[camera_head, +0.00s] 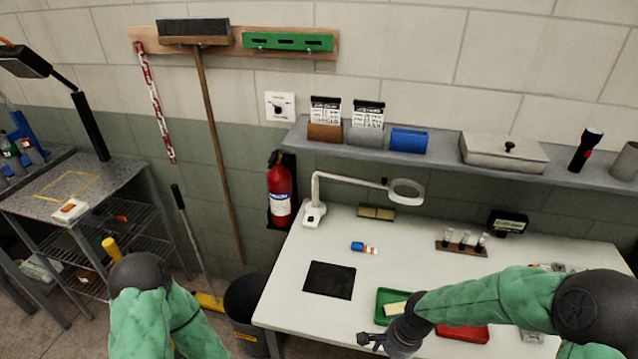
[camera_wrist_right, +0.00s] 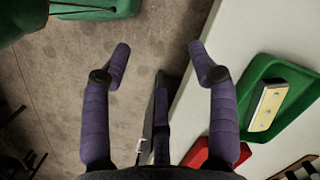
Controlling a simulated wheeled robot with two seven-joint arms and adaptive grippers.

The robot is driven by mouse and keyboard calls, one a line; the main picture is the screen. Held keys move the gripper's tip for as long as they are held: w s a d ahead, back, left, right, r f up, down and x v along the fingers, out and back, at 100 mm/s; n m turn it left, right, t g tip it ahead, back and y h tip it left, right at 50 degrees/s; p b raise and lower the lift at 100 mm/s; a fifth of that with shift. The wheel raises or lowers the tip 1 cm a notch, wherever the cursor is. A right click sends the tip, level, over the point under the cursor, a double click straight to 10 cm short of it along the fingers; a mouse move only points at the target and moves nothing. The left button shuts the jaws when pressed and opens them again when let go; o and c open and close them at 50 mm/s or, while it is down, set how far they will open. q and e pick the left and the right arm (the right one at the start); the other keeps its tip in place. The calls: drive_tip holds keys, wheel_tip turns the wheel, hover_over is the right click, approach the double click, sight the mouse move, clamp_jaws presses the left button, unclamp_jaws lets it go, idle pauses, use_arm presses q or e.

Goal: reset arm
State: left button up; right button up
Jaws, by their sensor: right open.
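My right arm reaches in from the right in the head view, and its gripper (camera_head: 372,342) is over the front edge of the white workbench (camera_head: 310,240). In the right wrist view the gripper (camera_wrist_right: 158,58) has its two purple fingers wide apart with nothing between them, above the floor beside the bench edge. My left arm shows at the lower left of the head view as a green sleeve with a dark joint; its gripper is out of frame.
A green tray (camera_head: 383,295) with a pale block and a red tray (camera_head: 470,334) lie near the right arm. A dark bin (camera_head: 250,300) stands left of the bench. A magnifier lamp (camera_head: 314,205), black mat (camera_head: 330,280) and blue-capped bottle (camera_head: 358,247) are on the bench.

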drive_tip(key=s+a+f+n+y, duration=0.1)
drive_tip(key=s+a+f+n, duration=0.2)
drive_tip(key=f, duration=0.5)
drive_tip(key=s+a+f+n, duration=0.4)
drive_tip(key=s+f+n, duration=0.1)
drive_tip(key=f, duration=0.3)
drive_tip(key=shift+s+f+n+t+y, duration=0.3)
drive_tip(key=shift+s+f+y, duration=0.1)
drive_tip(key=shift+s, duration=0.2)
